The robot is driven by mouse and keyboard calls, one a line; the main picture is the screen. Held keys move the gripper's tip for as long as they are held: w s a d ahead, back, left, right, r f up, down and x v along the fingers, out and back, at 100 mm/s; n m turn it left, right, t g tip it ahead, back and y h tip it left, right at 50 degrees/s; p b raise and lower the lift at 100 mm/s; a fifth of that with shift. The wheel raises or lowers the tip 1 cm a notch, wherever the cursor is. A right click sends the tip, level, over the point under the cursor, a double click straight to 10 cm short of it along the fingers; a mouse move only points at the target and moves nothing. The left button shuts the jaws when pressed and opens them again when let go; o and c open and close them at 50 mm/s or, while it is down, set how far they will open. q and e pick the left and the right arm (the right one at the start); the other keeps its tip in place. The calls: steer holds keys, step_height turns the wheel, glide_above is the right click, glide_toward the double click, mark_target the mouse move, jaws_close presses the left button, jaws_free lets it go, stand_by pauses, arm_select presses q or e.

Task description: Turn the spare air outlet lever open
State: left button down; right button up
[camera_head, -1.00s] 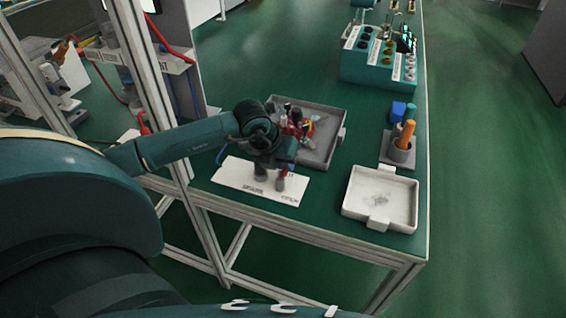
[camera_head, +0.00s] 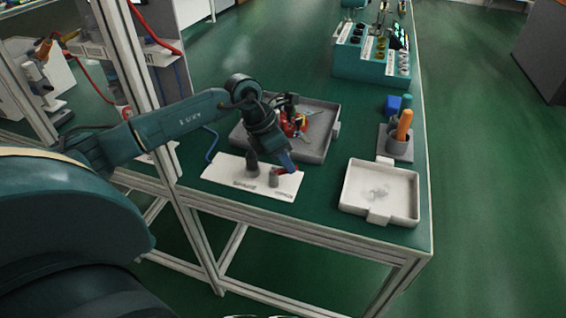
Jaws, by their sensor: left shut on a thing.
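A white plate (camera_head: 222,172) with dark lettering too small to read for certain lies near the front edge of the green bench. Two grey upright fittings, a left one (camera_head: 252,166) and a right one (camera_head: 274,179), stand on it. My left gripper (camera_head: 287,164) is low over the plate's right part, beside the right fitting. It is shut on what seems to be the lever, which it mostly hides; a small red part (camera_head: 293,168) shows at the fingers. I cannot tell the lever's angle. My right gripper is not in view.
A grey tray (camera_head: 318,152) with red and metal items lies just behind the gripper. A white tray (camera_head: 362,206) is at the front right. A holder (camera_head: 395,145) with an orange-handled tool and a teal rack (camera_head: 350,70) stand farther back. A frame post rises at the left.

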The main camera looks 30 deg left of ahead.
arm_select(q)
steer(key=m, duration=0.1)
steer(key=m+g+b, duration=0.1)
steer(key=m, duration=0.1)
steer(key=d+m+b, duration=0.1)
steer(key=shift+s+f+m+g+h, duration=0.1)
steer(key=shift+s+m+g+h, duration=0.2)
steer(key=shift+s+g, duration=0.1)
steer(key=shift+s+d+m+g+b, duration=0.15)
steer(key=shift+m+g+b, duration=0.15)
steer(key=shift+m, duration=0.4)
steer(key=shift+s+d+m+g+b, duration=0.1)
steer(key=shift+s+m+g+b, duration=0.15)
steer(key=shift+m, duration=0.45)
steer(key=shift+m+g, duration=0.25)
steer(key=shift+m, duration=0.05)
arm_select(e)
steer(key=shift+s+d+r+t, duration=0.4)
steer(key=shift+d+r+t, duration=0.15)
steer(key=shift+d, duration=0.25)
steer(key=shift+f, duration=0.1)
arm_select(q)
steer(key=c, duration=1.4)
jaws_free()
steer(key=shift+c, duration=0.2)
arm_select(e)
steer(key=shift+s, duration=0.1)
